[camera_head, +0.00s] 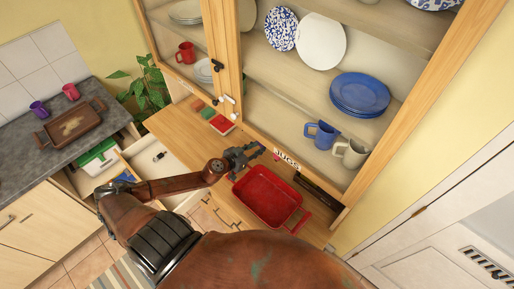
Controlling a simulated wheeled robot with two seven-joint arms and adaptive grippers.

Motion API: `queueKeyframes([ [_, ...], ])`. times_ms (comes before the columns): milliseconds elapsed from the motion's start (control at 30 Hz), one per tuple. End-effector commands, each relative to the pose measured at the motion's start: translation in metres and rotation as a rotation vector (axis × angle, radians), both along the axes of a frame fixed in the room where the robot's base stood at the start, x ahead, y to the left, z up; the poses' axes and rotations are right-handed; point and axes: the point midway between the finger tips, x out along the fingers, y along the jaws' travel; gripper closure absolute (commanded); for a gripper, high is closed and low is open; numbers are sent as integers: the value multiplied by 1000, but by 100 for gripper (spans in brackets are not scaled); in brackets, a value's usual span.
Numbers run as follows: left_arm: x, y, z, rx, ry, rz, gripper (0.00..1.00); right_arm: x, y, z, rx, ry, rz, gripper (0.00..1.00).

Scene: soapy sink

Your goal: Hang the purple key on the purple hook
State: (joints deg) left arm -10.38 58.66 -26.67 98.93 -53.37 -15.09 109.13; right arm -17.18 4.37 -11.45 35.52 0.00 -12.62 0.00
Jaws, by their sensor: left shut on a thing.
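My left gripper (244,157) reaches over the wooden counter from the lower left. It is above the back left of the red baking dish, close in front of the glass cabinet's lower edge. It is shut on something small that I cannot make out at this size. I cannot clearly pick out the purple key. A tiny pinkish-purple spot (276,157) shows just right of the fingertips, beside the JUGS label (286,160); I cannot tell whether it is the hook or part of a key. My right gripper is not in view.
A red baking dish (296,222) stands on the wooden counter (176,128). The glass cabinet (229,60) holds plates and jugs. An open drawer (137,161) with a small dark item lies left. A brown tray (97,118) and two mugs stand on the grey worktop.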

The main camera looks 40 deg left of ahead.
Motion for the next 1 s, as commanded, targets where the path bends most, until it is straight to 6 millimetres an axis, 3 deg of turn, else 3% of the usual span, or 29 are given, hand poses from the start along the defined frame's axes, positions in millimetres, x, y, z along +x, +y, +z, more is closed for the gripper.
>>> queueKeyframes([
  [300,0,0,0,0,0,0,56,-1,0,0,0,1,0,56],
  [633,-3,0,0,-1,1,0,56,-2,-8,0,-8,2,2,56],
  [767,-14,1,4,-3,2,1,56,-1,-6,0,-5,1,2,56],
  [1000,-52,5,19,-3,3,2,56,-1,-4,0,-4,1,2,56],
])
